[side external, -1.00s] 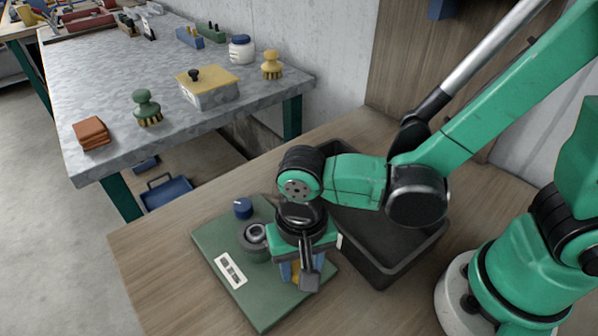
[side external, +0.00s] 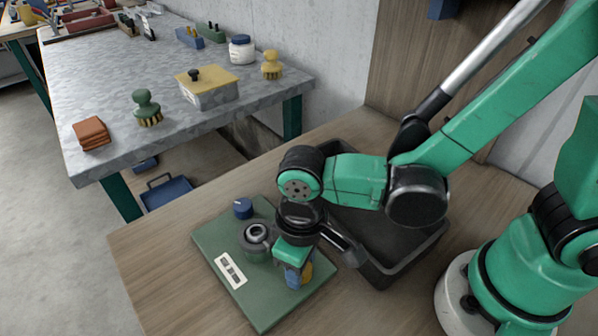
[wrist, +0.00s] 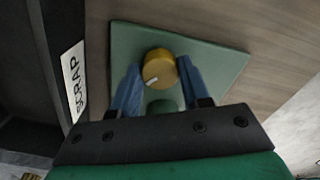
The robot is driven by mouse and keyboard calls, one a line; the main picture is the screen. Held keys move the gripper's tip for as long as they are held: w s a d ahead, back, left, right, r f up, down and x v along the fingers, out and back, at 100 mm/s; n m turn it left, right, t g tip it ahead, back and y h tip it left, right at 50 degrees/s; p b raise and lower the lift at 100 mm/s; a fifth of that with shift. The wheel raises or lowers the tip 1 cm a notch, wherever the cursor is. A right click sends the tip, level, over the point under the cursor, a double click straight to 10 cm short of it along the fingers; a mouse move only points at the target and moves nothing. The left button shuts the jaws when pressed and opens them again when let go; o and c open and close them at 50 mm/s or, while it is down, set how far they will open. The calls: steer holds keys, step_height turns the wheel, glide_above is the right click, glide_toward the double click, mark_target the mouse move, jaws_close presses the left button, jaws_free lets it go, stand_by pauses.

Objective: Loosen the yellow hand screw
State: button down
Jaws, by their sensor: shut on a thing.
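The yellow hand screw (wrist: 159,68) is a round knob with a pale mark on its rim, on the green base plate (wrist: 212,62). In the side view the yellow hand screw (side external: 306,271) shows only in part behind the fingers. My gripper (side external: 298,277) points down over the plate's right part. In the wrist view its blue fingers (wrist: 159,80) stand on either side of the knob, shut on it. The screw's foot is hidden.
A blue knob (side external: 243,208) and a grey-green round fitting (side external: 257,243) stand on the plate beside my gripper. A dark bin (side external: 408,262) marked SCRAP (wrist: 73,83) sits close to the plate. The wooden bench (side external: 165,270) is clear at left.

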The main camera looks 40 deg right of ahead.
steer(key=n, duration=1.4)
stand_by(0.5)
steer(key=shift+c, duration=2.1)
jaws_free()
steer(key=shift+r, duration=0.15)
steer(key=shift+r, duration=2.7)
